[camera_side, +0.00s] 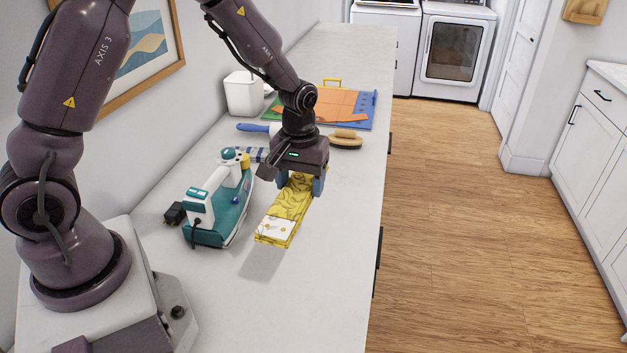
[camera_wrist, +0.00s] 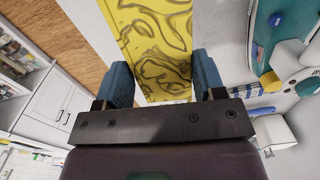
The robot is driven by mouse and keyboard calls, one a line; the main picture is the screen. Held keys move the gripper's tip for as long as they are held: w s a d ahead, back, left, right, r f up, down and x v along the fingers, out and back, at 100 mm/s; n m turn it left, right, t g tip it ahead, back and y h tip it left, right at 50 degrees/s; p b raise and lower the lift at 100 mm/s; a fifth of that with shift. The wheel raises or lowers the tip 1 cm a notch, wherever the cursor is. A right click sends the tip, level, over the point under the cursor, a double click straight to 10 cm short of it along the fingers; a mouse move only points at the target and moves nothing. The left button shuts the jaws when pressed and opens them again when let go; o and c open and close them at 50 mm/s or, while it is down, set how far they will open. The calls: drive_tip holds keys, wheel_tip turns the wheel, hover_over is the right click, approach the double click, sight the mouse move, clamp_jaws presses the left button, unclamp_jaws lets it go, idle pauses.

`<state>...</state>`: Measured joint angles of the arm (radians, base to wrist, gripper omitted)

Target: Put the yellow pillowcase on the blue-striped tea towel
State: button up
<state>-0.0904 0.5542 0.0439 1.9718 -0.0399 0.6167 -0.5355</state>
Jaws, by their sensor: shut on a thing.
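The yellow pillowcase (camera_side: 286,212) is a long folded strip with a darker swirl pattern and a pale end. My gripper (camera_side: 300,184) is shut on it across its width, with one blue finger on each side. A shadow on the counter before its near end suggests that it is held above the surface. In the wrist view the pillowcase (camera_wrist: 155,45) runs between the fingers of my gripper (camera_wrist: 163,78). A blue-and-white striped cloth (camera_side: 253,154), seemingly the tea towel, lies behind the iron, left of my gripper. My gripper and the iron hide part of it.
A teal-and-white iron (camera_side: 222,208) stands on the counter left of the pillowcase. Behind my gripper are a wooden brush (camera_side: 346,139), a blue handle (camera_side: 252,127), a blue board (camera_side: 366,105) with orange cloth, and a white bin (camera_side: 243,94). The near counter (camera_side: 320,290) is clear.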

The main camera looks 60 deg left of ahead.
drive_tip(key=shift+s, duration=0.1)
drive_tip(key=shift+a, duration=0.15)
drive_tip(key=w+a+f+n, duration=0.1)
drive_tip(key=a+f+n, duration=0.1)
drive_tip(key=a, duration=0.6)
drive_tip(key=w+a+f+n, duration=0.2)
drive_tip(key=a+n, duration=0.2)
drive_tip(key=a, duration=0.4)
drive_tip(key=w+a+f+n, duration=0.2)
drive_tip(key=a+n, duration=0.1)
drive_tip(key=a, duration=0.5)
drive_tip(key=shift+w+a+f+n, duration=0.1)
drive_tip(key=shift+a+f+n, duration=0.1)
drive_tip(key=shift+f+n, duration=0.15)
drive_tip(key=a+n, duration=0.1)
drive_tip(key=a, duration=0.1)
drive_tip(key=a+n, duration=0.2)
drive_tip(key=a, duration=0.1)
drive_tip(key=a+n, duration=0.2)
drive_tip(key=shift+a+r, duration=0.3)
drive_tip(key=shift+a, duration=0.1)
drive_tip(key=r+n, duration=0.1)
drive_tip(key=n, duration=0.1)
drive_tip(key=w+a+r+n, duration=0.1)
drive_tip(key=n, duration=0.1)
drive_tip(key=a+r+n, duration=0.1)
drive_tip(key=r+n, duration=0.1)
drive_tip(key=shift+w, duration=0.15)
